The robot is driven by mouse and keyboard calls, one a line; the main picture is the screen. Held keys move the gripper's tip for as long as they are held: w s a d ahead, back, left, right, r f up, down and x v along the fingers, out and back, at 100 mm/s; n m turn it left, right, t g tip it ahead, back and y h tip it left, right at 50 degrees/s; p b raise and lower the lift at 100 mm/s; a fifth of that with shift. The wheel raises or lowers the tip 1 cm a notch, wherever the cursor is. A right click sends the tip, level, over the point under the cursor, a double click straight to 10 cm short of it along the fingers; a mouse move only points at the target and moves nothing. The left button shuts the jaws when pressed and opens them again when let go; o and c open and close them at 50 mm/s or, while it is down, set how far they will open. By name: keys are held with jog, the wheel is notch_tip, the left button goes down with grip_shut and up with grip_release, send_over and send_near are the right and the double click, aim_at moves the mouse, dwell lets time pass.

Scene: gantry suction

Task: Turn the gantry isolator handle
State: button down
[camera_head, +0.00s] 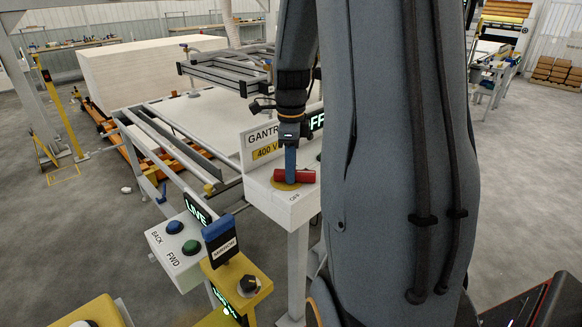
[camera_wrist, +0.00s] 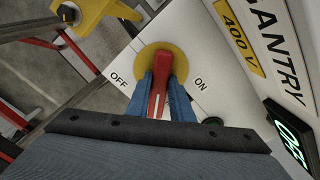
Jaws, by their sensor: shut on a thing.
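The red isolator handle (camera_head: 306,177) sits on a yellow disc (camera_head: 283,186) on top of a white box. In the wrist view the red handle (camera_wrist: 160,75) stands between my gripper's two blue fingers (camera_wrist: 160,92), which are shut on it from both sides. OFF is printed left of the yellow disc (camera_wrist: 147,53) and ON to its right. In the head view my gripper (camera_head: 290,165) reaches down onto the handle, its blue finger hiding part of it. A green-lit display (camera_wrist: 288,135) beside the box reads OFF.
A white sign (camera_head: 262,141) with GANTRY and 400 V stands behind the handle. A box with blue and green buttons (camera_head: 187,245) and a yellow post with a black knob (camera_head: 248,285) stand in front. A conveyor frame and stacked white boards (camera_head: 140,75) lie behind.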

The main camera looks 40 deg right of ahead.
jog(key=m, duration=0.4)
jog(key=shift+s+a, duration=0.1)
jog(key=shift+a, duration=0.05)
jog(key=shift+a+m+p, duration=0.1)
jog(key=shift+m+p, duration=0.2)
jog(key=shift+m, duration=1.6)
jog(key=c, duration=1.6)
grip_release()
jog(key=shift+o, duration=0.2)
jog(key=shift+r+b, duration=0.95)
jog(key=shift+r, duration=3)
